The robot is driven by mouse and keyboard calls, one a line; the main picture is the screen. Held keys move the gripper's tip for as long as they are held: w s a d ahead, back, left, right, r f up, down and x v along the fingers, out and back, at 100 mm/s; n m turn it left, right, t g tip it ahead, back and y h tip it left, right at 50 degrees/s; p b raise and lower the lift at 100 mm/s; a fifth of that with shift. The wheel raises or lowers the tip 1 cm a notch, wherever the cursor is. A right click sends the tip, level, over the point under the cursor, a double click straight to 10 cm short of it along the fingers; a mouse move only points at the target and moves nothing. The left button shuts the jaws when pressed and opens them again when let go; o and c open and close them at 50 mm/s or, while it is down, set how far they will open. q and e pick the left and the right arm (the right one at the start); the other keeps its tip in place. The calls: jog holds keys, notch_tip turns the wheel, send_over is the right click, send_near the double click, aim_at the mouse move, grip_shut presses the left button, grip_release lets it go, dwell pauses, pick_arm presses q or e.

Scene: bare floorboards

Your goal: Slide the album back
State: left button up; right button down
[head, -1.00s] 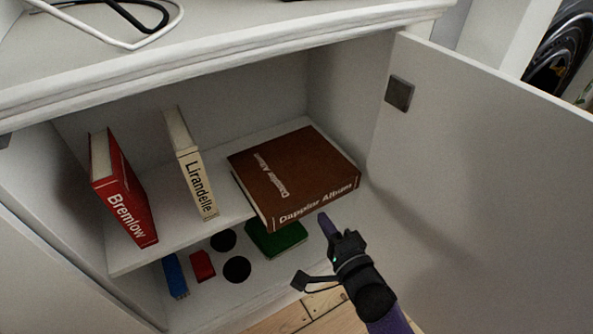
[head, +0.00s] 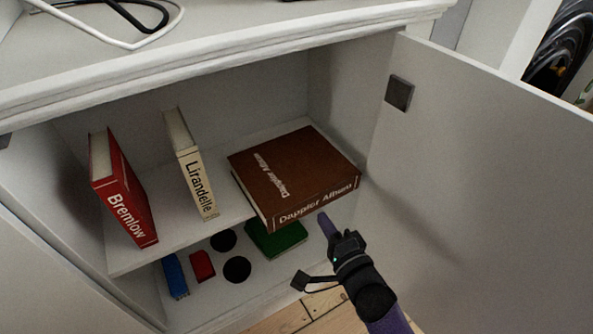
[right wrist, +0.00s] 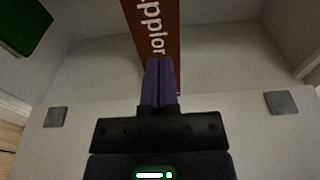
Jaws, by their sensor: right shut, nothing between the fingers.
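The brown album (head: 295,172), marked "Dappior Album", lies flat on the cabinet's upper shelf (head: 180,238) at the right. Its spine faces out and its front left corner reaches past the shelf's front edge. My right gripper (head: 322,216) is shut and empty, just below and in front of the spine's right part. In the right wrist view the shut purple fingers (right wrist: 158,82) point at the album's spine (right wrist: 155,35); I cannot tell whether they touch it. My left gripper is not in view.
A red book (head: 122,190) and a cream book (head: 192,165) stand tilted on the shelf, left of the album. Below are a green object (head: 275,238), blue (head: 175,276) and red (head: 202,266) items and two dark discs. The open cabinet door (head: 480,190) bounds the right side.

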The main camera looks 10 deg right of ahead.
aim_at(313, 204)
pick_arm(q)
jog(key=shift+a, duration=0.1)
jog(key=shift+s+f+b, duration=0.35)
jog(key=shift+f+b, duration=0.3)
jog(key=shift+b, duration=0.15)
pick_arm(e)
jog(key=shift+x, duration=2.6)
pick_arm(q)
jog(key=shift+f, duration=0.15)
pick_arm(e)
jog(key=shift+w+a, duration=0.1)
jog(key=shift+w, duration=0.2)
pick_arm(q)
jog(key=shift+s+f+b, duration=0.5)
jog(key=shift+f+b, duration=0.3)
jog(key=shift+b, duration=0.45)
pick_arm(e)
jog(key=shift+x, duration=2.3)
